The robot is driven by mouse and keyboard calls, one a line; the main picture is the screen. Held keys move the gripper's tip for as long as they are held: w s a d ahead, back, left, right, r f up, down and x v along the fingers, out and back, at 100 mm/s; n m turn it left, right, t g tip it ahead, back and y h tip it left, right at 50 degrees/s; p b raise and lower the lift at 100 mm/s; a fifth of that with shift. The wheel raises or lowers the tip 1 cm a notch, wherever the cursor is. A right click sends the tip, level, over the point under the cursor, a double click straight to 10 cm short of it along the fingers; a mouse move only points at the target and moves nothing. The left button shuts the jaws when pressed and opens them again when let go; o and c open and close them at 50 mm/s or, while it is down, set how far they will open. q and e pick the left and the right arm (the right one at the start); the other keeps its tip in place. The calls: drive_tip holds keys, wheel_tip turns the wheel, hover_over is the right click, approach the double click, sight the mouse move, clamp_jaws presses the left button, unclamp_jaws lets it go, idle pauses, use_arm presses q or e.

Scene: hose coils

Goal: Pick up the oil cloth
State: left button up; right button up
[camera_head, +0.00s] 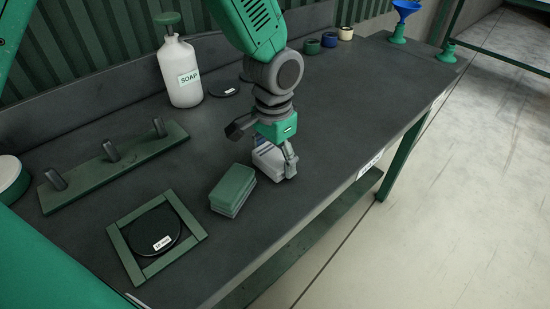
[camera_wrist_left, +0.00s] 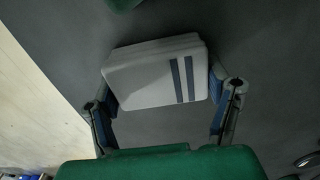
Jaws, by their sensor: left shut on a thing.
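The oil cloth (camera_head: 268,160) is a folded pale grey cloth with dark blue stripes, on the dark workbench (camera_head: 330,115). In the left wrist view the cloth (camera_wrist_left: 155,75) lies between the two fingers, its stripes near the right one. My left gripper (camera_head: 273,163) points down over it and is shut on it, with a finger at each side. I cannot tell whether the cloth touches the bench. My right gripper does not show in either view.
A square green frame around a black disc (camera_head: 154,231), a pegged rail (camera_head: 112,158) and a soap bottle (camera_head: 180,72) stand further left. The bench's front edge is close on the right.

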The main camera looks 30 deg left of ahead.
sight(277, 154)
use_arm(q)
drive_tip(key=shift+r, duration=0.25)
drive_tip(key=shift+c, duration=0.6)
drive_tip(key=r, duration=0.2)
drive_tip(key=r+p, duration=0.1)
drive_tip(key=r, duration=0.2)
drive_tip(key=r+p, duration=0.1)
drive_tip(key=r, duration=0.2)
drive_tip(key=shift+d+r, duration=0.1)
drive_tip(key=shift+d, duration=0.25)
drive_tip(key=shift+a+r+p, duration=0.2)
drive_tip(key=shift+r+p, duration=0.15)
drive_tip(key=shift+r, duration=0.2)
drive_tip(key=shift+o, duration=1.2)
drive_tip(key=shift+d, duration=0.1)
